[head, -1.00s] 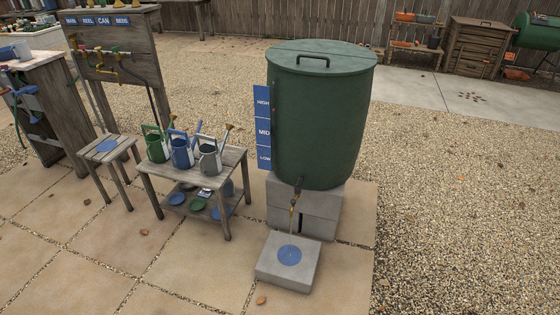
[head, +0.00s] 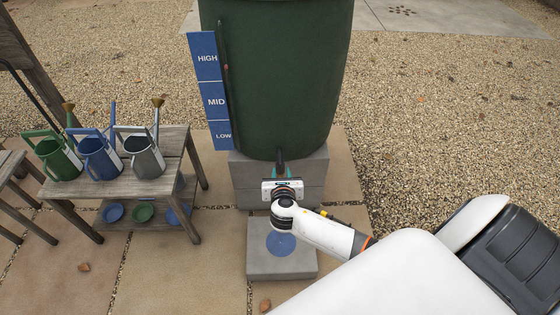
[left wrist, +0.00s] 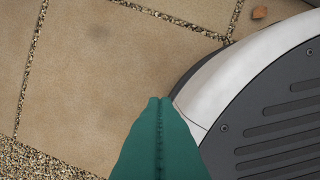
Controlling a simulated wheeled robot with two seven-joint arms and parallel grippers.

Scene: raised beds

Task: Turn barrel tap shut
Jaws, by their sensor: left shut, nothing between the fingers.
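The dark green barrel (head: 280,85) stands on grey blocks (head: 242,180). My right gripper (head: 281,162) is at the foot of the barrel's front, where the tap is. Its hand and wrist cover most of the tap, so the handle's position is hidden. I cannot tell whether the fingers touch or grip it. In the left wrist view, my left gripper (left wrist: 159,102) shows teal fingers pressed together, with nothing between them, above the paving. It is not in the head view.
A low slab with a blue disc (head: 255,262) lies below the tap. A wooden bench (head: 165,172) at left holds green, blue and grey watering cans. A blue HIGH/MID/LOW board (head: 208,78) stands beside the barrel. Open gravel (head: 450,120) lies right.

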